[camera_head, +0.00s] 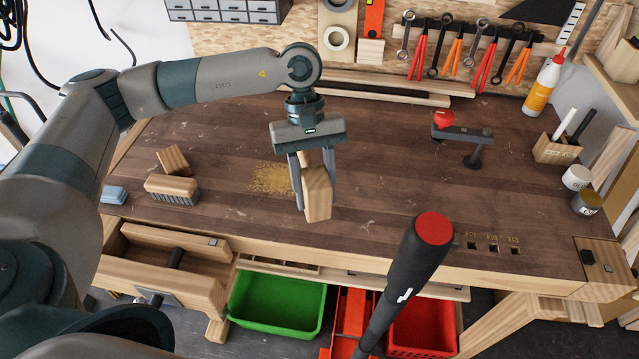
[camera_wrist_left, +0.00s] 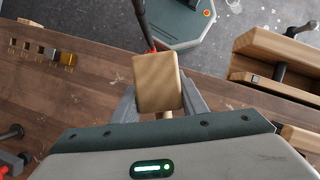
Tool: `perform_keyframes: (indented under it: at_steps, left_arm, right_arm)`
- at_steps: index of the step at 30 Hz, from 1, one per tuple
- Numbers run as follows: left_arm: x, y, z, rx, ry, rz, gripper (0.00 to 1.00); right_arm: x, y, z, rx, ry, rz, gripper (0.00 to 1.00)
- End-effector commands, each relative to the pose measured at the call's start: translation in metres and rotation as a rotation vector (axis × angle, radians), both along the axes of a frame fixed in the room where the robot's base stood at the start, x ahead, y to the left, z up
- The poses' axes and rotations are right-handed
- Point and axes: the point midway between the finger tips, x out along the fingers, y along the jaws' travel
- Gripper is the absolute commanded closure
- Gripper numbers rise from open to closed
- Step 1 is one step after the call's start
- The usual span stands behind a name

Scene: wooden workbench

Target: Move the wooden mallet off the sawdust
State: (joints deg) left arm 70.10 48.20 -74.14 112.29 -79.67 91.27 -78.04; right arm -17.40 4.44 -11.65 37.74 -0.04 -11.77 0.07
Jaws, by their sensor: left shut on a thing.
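The wooden mallet (camera_head: 317,194) hangs between the fingers of my left gripper (camera_head: 315,203), its block-shaped head at the fingertips and part of its handle showing above. In the left wrist view the mallet's head (camera_wrist_left: 156,82) sits between the two fingers (camera_wrist_left: 158,105), which are shut on it. The sawdust (camera_head: 271,180) is a yellowish patch on the bench, left of and partly behind the gripper in the head view. Whether the mallet touches the bench is hard to tell. My right gripper is not in view.
A brush (camera_head: 172,190), a wood block (camera_head: 174,159) and a blue block (camera_head: 114,195) lie left on the workbench (camera_head: 385,160). A black clamp (camera_head: 463,135) with a red knob, a glue bottle (camera_head: 545,82) and jars stand right. The bench's middle right is clear.

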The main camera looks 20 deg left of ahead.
Motion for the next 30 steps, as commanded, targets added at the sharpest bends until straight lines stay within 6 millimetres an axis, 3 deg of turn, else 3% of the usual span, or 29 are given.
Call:
perform_keyframes:
  at_steps: [6, 12, 30]
  left_arm:
    - [-0.012, 0.001, 0.005, 0.001, -0.004, -0.371, 0.97]
    - [-0.02, 0.002, 0.007, 0.0, -0.004, -0.601, 0.97]
    - [-0.023, 0.003, 0.008, -0.002, -0.003, -0.679, 0.97]
  right_arm:
    - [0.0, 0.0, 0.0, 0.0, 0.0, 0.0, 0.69]
    - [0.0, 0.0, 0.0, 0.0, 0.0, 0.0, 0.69]
    - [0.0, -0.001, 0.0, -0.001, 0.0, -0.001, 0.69]
